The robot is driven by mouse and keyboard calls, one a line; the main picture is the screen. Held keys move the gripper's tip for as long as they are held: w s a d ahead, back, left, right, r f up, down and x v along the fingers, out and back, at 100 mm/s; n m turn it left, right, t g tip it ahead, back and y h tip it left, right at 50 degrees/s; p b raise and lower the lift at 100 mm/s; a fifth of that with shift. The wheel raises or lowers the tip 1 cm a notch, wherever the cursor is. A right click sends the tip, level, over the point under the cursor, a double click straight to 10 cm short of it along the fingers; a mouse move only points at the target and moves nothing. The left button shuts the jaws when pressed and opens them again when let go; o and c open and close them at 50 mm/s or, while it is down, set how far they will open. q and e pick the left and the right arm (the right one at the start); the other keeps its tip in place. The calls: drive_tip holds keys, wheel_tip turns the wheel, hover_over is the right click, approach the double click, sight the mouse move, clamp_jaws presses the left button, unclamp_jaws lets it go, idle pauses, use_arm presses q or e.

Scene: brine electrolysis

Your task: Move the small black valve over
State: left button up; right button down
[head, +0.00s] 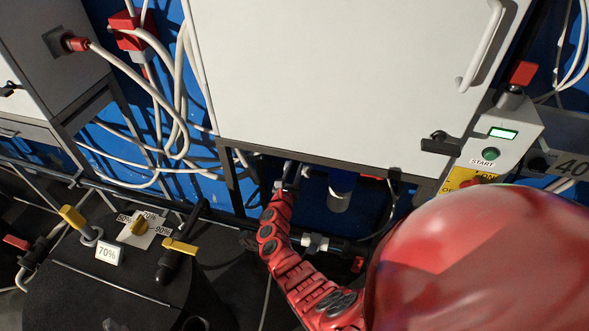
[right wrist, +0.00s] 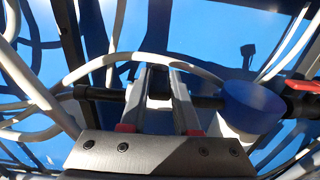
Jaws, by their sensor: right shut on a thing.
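My right gripper (head: 288,184) reaches up under the white cabinet (head: 330,75), at the end of my red arm. In the right wrist view its two fingers (right wrist: 160,75) are close together, on either side of a small dark part on a black pipe (right wrist: 100,94). This part looks like the small black valve (right wrist: 159,95). The fingers hide most of it, so which way it is turned cannot be told. My left gripper is not in view.
A blue-and-white cylinder (head: 340,190) hangs right of my gripper; its blue cap (right wrist: 252,105) is close by in the wrist view. A red handle (right wrist: 305,86) sits beyond. White hoses (head: 165,110) hang at left. A black drum (head: 110,275) with yellow handles stands lower left.

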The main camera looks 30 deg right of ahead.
drive_tip(key=shift+w+a+f+m+g+h+b, duration=0.1)
drive_tip(key=shift+w+a+m+g+h+b, duration=0.1)
drive_tip(key=shift+m+g+h+b, duration=0.2)
drive_tip(key=shift+w+a+f+m+g+h+b, duration=0.1)
drive_tip(key=shift+w+m+g+h+b, duration=0.15)
drive_tip(key=shift+g, duration=0.25)
drive_tip(key=m+g+b, duration=0.1)
drive_tip(key=m+g+h+b, duration=0.1)
drive_tip(key=b, duration=0.1)
drive_tip(key=m+g+h+b, duration=0.1)
drive_tip(key=g+b, duration=0.1)
drive_tip(key=shift+w+a+r, duration=0.15)
drive_tip(key=shift+w, duration=0.15)
drive_tip(key=c, duration=0.6)
unclamp_jaws()
drive_tip(key=shift+c, duration=0.2)
